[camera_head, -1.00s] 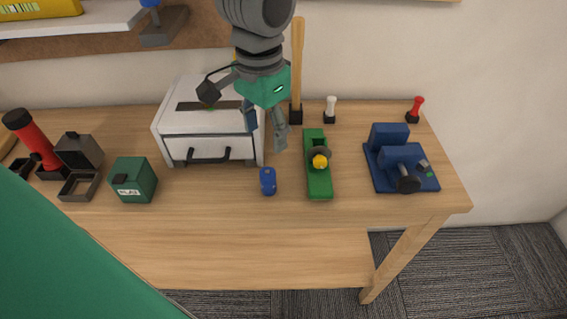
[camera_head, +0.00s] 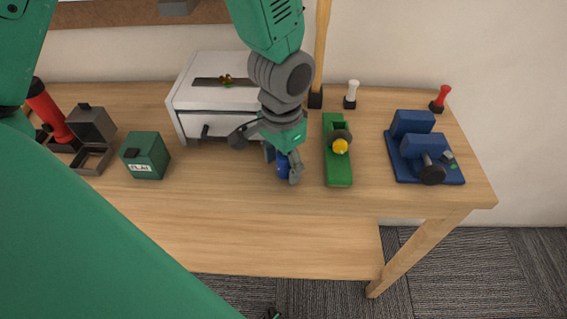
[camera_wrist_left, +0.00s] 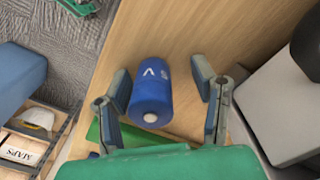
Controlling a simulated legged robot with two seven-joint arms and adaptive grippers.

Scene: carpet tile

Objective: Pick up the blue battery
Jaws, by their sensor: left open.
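The blue battery (camera_head: 283,167) stands on the wooden table in front of the white drawer box, partly hidden by my left gripper (camera_head: 284,172) in the head view. In the left wrist view the blue battery (camera_wrist_left: 151,92) shows whole, with white lettering and a pale tip. My left gripper (camera_wrist_left: 164,92) is open there, with one finger on each side of the battery. A gap shows on the right side; on the left the finger is very close, and I cannot tell whether it touches. My right gripper is not clearly in view.
The white drawer box (camera_head: 190,96) stands behind the battery. A green block tool with a yellow knob (camera_head: 338,170) is close on the right, and a blue vise-like device (camera_head: 410,150) is farther right. A green box (camera_head: 147,156) stands left. The table's front is clear.

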